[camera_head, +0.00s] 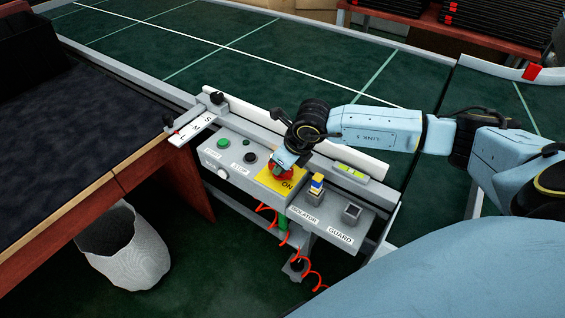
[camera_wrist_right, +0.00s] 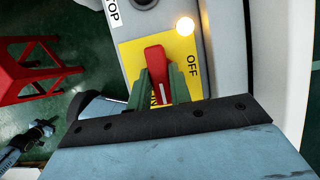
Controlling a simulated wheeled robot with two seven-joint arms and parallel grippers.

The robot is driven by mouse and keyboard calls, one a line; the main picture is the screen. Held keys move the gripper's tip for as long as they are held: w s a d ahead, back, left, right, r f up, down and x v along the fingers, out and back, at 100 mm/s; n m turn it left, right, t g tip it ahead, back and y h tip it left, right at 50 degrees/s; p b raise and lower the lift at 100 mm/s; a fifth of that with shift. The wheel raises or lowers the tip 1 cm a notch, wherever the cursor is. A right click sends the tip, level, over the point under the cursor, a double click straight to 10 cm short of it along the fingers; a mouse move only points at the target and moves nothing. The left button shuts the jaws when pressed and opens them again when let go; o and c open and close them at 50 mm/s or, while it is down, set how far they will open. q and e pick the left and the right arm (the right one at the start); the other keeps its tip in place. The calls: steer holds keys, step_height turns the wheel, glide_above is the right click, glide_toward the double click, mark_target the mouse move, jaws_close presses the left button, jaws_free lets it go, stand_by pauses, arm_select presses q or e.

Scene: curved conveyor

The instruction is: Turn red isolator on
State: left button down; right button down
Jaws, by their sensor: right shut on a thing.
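The red isolator (camera_head: 281,171) is a rotary switch on a yellow plate (camera_head: 265,180) on the grey control panel. An ON label shows beside it in the head view. In the right wrist view, the red handle (camera_wrist_right: 156,62) points up the picture, slightly tilted, with an OFF label to its right; other lettering is mostly hidden. My right gripper (camera_wrist_right: 160,82) has its green fingers on both sides of the handle and is shut on it. My left gripper is not in the head view; a small blue and dark arm end (camera_wrist_right: 40,130) at lower left in the wrist view may be it.
The panel also carries a green button (camera_head: 222,143), a black stop button (camera_head: 250,157), a yellow and blue isolator part (camera_head: 317,186) and a guard switch (camera_head: 351,213). A green conveyor (camera_head: 250,60) runs behind. A white bin (camera_head: 130,250) stands on the floor at left.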

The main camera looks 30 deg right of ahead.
steer(key=c, duration=1.3)
jaws_free()
arm_select(q)
steer(key=shift+d+r+p, duration=0.85)
steer(key=shift+d+p, duration=0.1)
steer(key=shift+d, duration=0.2)
arm_select(e)
steer(key=v, duration=1.3)
steer(key=shift+s+r, duration=0.1)
steer(key=shift+r, duration=0.1)
arm_select(q)
steer(key=shift+a, duration=0.2)
